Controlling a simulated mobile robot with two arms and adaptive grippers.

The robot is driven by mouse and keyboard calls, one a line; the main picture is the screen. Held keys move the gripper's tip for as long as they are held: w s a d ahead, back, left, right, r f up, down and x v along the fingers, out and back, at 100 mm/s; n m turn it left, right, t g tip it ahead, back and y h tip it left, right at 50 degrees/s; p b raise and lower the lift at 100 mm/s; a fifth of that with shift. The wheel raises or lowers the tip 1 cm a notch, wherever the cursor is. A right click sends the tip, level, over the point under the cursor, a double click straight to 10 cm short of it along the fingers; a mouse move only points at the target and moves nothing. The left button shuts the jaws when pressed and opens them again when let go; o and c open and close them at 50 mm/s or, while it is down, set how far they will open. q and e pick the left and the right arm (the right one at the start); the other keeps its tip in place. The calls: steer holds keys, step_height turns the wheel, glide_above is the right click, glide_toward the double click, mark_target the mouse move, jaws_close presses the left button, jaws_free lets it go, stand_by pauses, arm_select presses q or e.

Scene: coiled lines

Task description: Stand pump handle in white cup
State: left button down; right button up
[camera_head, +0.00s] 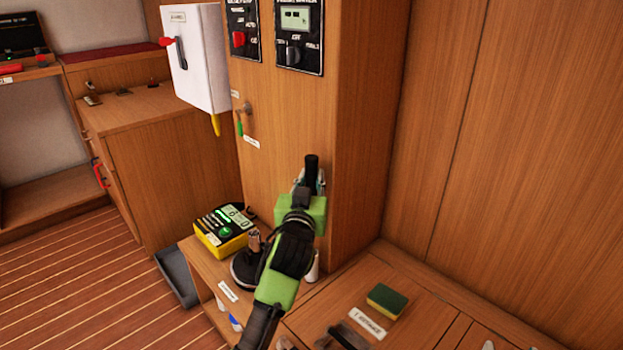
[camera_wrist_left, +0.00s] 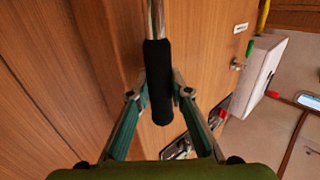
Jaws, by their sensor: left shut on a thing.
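My left gripper (camera_head: 309,183) is shut on the pump handle (camera_head: 312,170), in front of the wooden column. In the head view only the handle's black end shows above the fingers. In the left wrist view, the pump handle (camera_wrist_left: 157,85) has a black grip and a shiny metal rod leaving the top edge. The fingers of the left gripper (camera_wrist_left: 159,93) press its sides. A white upright thing (camera_head: 314,268), perhaps the white cup, shows just right of my left arm on the low shelf; my arm hides most of it. My right gripper is not in view.
A yellow device (camera_head: 222,232) and a dark round object (camera_head: 245,268) stand left of my arm on the shelf. A sponge (camera_head: 387,299) lies on the bench at right. A white box (camera_head: 195,60) with a lever hangs on the column. A grey tray (camera_head: 175,275) is on the floor.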

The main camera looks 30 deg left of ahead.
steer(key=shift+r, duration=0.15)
arm_select(q)
steer(key=c, duration=1.4)
jaws_free()
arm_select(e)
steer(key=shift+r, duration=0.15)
